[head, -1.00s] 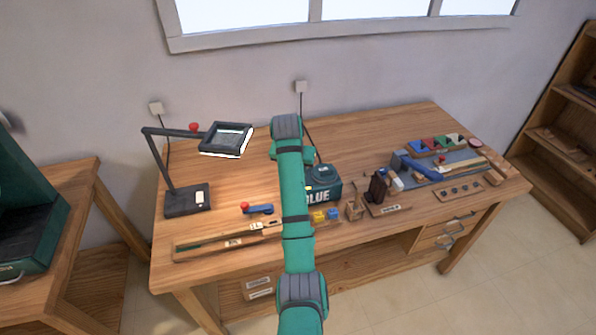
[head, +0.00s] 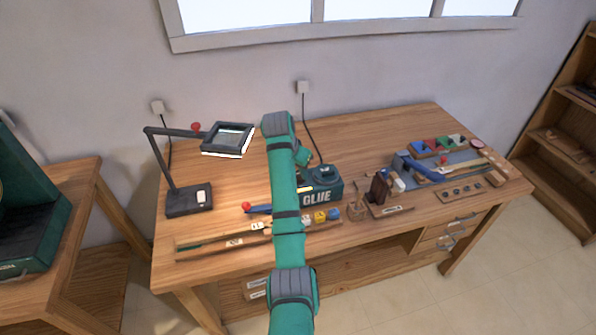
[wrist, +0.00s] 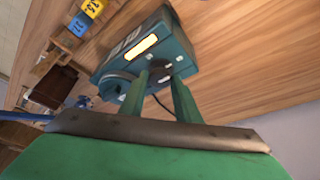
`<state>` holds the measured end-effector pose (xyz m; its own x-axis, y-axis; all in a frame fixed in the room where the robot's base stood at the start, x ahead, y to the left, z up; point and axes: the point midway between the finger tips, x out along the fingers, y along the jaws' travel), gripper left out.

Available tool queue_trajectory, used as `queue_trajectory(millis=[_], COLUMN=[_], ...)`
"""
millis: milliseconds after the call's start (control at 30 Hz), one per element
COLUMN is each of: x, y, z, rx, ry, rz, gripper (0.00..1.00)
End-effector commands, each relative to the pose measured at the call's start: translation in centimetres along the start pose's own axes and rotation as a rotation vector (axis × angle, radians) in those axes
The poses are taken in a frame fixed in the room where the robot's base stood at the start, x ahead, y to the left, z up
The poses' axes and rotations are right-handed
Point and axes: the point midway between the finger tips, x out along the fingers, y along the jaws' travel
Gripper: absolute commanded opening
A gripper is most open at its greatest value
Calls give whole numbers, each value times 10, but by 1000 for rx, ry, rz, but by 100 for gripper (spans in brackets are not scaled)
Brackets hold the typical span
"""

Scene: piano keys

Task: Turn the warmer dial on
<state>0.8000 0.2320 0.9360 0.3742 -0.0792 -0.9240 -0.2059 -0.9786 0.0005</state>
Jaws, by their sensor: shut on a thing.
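The glue warmer (head: 322,198) is a dark teal box marked GLUE, with a round pot (head: 324,172) on top. It stands on the workbench right of my arm. In the wrist view, the warmer (wrist: 158,32) shows a glowing yellow strip (wrist: 140,47) on one face. A dark round dial (wrist: 160,67) sits on that face, between my fingertips. My gripper (wrist: 159,76) is shut on the dial, with one green finger on each side. My arm hides much of the warmer's left side in the head view. Any marking on the dial is too small to read.
A magnifier lamp (head: 188,199) stands on the left of the workbench (head: 380,130). A blue tool with a red knob (head: 246,206) lies behind my arm. Several tools and trays crowd the right side.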

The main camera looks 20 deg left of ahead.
Motion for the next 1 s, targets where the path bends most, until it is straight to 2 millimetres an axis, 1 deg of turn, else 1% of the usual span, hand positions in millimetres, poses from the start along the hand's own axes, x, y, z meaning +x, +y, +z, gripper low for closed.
queue_trajectory(millis=[33,67,100,133,433,567,667,833,1000], x=[0,0,0,0,-1,-9,-23,-58,-77], y=[0,0,0,0,-1,-2,-2,-1,-3], z=[-1,-1,-1,-1,0,0,0,-2,-1], rx=[1,1,1,1,-2,-3,-2,0,-1], ry=[3,3,3,3,1,2,3,5,4], rz=[-1,-1,-1,-1,-2,-3,-3,-4,-5], gripper=[7,32,41,48,48,48,48,48,48])
